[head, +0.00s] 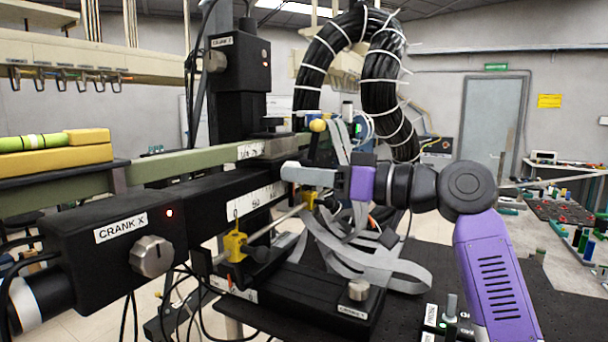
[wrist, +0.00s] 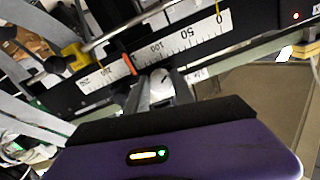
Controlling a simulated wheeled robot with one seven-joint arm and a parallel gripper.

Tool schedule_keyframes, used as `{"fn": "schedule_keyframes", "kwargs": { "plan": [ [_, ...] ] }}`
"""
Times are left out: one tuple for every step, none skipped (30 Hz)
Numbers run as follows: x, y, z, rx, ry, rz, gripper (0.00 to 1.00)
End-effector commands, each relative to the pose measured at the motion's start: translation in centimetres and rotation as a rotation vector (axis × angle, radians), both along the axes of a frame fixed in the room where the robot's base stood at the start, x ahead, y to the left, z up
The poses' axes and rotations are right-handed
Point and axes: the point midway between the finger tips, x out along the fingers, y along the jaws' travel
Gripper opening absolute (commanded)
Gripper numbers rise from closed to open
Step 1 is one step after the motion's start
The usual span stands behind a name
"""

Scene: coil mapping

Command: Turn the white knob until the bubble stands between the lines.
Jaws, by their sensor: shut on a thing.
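The white knob (wrist: 160,77) shows in the wrist view with a dark mark on its face, between the fingertips of my gripper (wrist: 163,92). My gripper is shut on it. In the head view my gripper (head: 290,171) reaches left to the black rail with the white scale, and the knob is hidden there. A yellow level with a green vial (head: 30,142) lies at the far left of the head view, on a yellow block. The vial has dark lines, but I cannot tell where the bubble stands against them.
A black box labelled CRANK X (head: 121,228) carries a silver knob (head: 151,255). Another silver knob (head: 359,290) sits on the lower black stage. Grey ribbon cables (head: 345,255) hang below my gripper. A thick black cable bundle (head: 385,85) arches behind.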

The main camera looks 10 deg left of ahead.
Motion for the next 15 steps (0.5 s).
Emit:
{"fn": "schedule_keyframes", "kwargs": {
  "plan": [
    [0.05,-0.11,0.16,0.003,-0.002,-0.003,0.0],
    [0.04,-0.11,0.17,0.003,-0.003,-0.003,0.0],
    [0.05,-0.11,0.17,0.003,-0.003,-0.003,0.0],
    [0.05,-0.11,0.17,0.003,-0.003,-0.003,0.0],
    [0.05,-0.11,0.17,0.003,-0.003,-0.003,0.36],
    [0.05,-0.11,0.16,0.003,-0.003,-0.003,0.43],
    [0.04,-0.11,0.15,0.003,-0.003,-0.003,0.49],
    [0.04,-0.1,0.14,0.002,-0.003,-0.003,0.52],
    [0.04,-0.09,0.13,0.002,-0.003,-0.002,0.52],
    [0.03,-0.09,0.11,0.002,-0.003,-0.002,0.52],
    [0.03,-0.07,0.1,0.001,-0.002,-0.001,0.52],
    [0.03,-0.06,0.09,0.001,-0.002,-0.001,0.52],
    [0.03,-0.06,0.08,0.001,-0.002,-0.001,0.52],
    [0.02,-0.05,0.07,0.001,-0.002,-0.001,0.52],
    [0.02,-0.05,0.06,0.001,-0.002,-0.001,0.52]
  ]
}}
